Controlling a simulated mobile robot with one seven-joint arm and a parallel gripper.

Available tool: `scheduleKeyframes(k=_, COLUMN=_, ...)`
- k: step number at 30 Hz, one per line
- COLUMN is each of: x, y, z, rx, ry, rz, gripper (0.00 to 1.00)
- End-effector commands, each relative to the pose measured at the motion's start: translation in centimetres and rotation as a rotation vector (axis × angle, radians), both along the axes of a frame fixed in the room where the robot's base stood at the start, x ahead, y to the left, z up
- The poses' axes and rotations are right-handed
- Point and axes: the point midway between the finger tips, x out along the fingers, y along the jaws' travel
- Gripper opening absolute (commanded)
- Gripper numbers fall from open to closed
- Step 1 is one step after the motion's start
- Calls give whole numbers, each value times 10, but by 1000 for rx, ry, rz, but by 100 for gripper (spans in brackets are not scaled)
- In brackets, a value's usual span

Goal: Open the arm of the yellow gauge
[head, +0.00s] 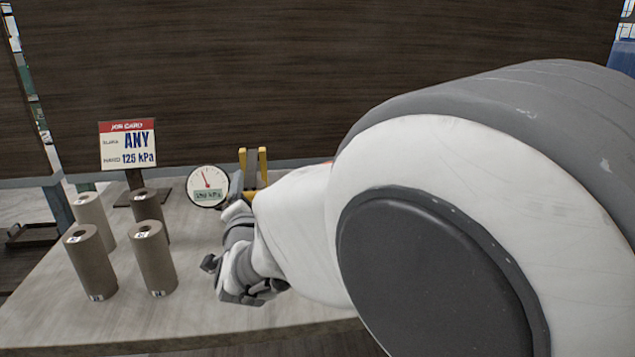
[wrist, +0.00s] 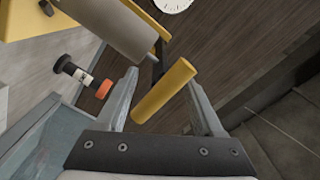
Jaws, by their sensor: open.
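The yellow gauge (head: 252,158) stands on the table in the head view, partly hidden behind my arm. It has yellow uprights and a round white dial (head: 208,186) with a red needle. The fingertips are hard to make out in the head view.
Several brown-grey cylinders (head: 91,262) stand at the left of the table (head: 200,320). Behind them is a job card (head: 128,146) reading ANY and 125 kPa. A black piece with an orange end (wrist: 86,78) is left of my fingers. A dark wooden panel rises behind.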

Motion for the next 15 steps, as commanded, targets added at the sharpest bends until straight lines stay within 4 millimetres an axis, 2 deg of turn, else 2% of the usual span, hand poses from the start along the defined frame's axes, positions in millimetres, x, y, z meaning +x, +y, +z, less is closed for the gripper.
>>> scheduleKeyframes(k=8, x=2, y=0, z=0, rx=0, ry=-1, rz=-1, gripper=69)
scheduleKeyframes(k=15, x=1, y=0, z=0, rx=0, ry=-1, rz=-1, gripper=28)
